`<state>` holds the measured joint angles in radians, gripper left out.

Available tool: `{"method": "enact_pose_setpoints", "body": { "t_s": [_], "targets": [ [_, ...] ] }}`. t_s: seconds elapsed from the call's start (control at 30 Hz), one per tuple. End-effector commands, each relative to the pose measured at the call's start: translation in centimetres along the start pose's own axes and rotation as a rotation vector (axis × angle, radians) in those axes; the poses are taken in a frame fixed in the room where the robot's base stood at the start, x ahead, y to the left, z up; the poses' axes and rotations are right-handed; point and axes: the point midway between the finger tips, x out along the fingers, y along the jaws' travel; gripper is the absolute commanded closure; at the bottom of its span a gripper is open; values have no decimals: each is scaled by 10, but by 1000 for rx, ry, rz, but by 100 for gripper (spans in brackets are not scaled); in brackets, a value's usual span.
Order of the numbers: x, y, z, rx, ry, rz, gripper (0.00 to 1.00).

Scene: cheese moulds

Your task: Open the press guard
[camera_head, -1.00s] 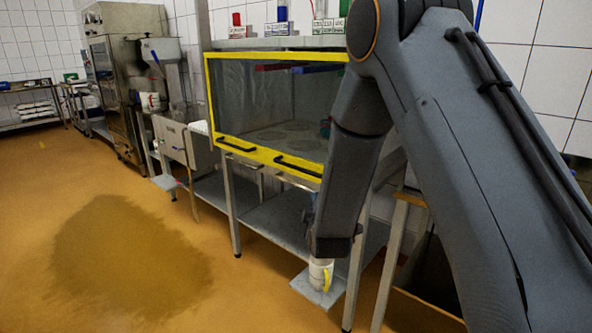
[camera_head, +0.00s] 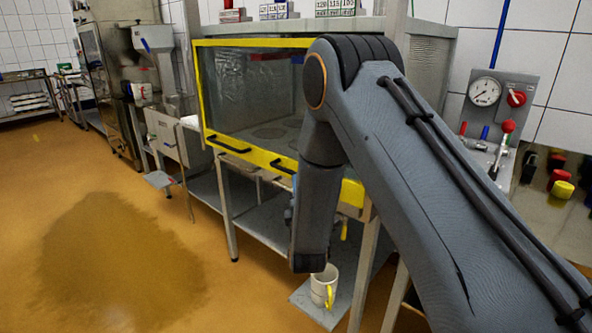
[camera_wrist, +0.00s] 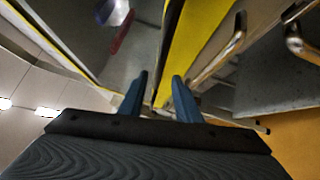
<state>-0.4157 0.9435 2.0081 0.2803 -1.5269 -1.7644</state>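The press guard (camera_head: 250,88) is a clear panel in a yellow frame on the front of the press. It looks shut. Its lower yellow bar carries two black handles, one at the left (camera_head: 228,144) and one at the right (camera_head: 284,166), partly hidden by my arm. In the wrist view, a yellow frame strip (camera_wrist: 190,45) runs past my fingertips with a shiny bar handle (camera_wrist: 222,52) beside it. My gripper (camera_wrist: 159,88) is open, with two blue fingers apart and no object seen held. In the head view my arm mostly hides it.
A white mug with a yellow handle (camera_head: 323,287) stands on a grey plate low by the press legs. A panel with a gauge (camera_head: 485,91) and red knobs is at right. A wet-looking patch (camera_head: 115,255) lies on open floor at left.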

Motion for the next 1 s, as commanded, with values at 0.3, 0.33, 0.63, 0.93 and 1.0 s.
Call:
{"method": "enact_pose_setpoints", "body": {
  "t_s": [0.3,0.33,0.63,0.93,1.0],
  "targets": [
    [44,1,2,1,-4,2,70],
    [49,1,2,1,-3,1,70],
    [74,0,0,1,0,0,70],
    [75,0,0,1,0,-1,76],
    [75,0,0,1,0,-1,88]
  ]
}}
